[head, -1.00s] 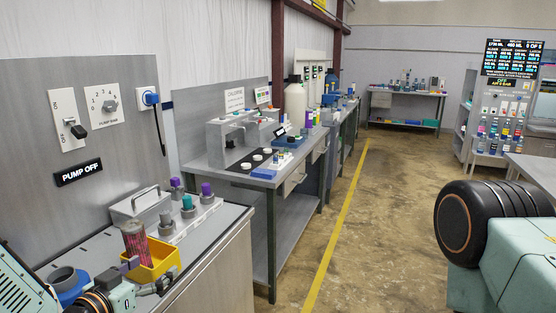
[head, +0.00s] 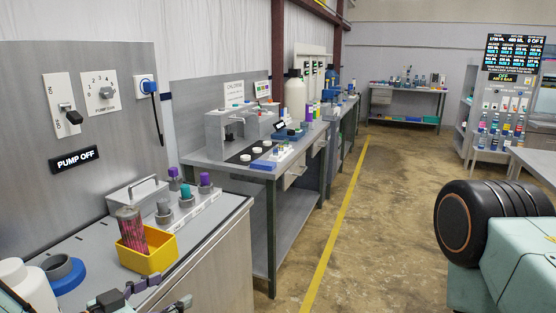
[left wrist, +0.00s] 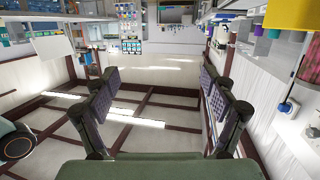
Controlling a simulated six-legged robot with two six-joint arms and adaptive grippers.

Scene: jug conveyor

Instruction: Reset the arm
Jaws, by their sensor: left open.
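My left gripper (head: 160,296) is at the bottom left of the head view, in front of the near bench's edge, and is partly cut off by the frame. In the left wrist view its two dark padded fingers (left wrist: 160,80) stand wide apart with nothing between them. In the head view it is apart from the yellow bin (head: 158,262), which holds a red mesh cylinder (head: 131,230). The yellow bin also shows at the top right of the left wrist view (left wrist: 291,14). My right gripper is not in view.
The near bench (head: 92,243) carries a blue-grey ring (head: 62,272), a white container (head: 28,287) and a rack of capped bottles (head: 190,208). The floor beyond the yellow line is clear.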

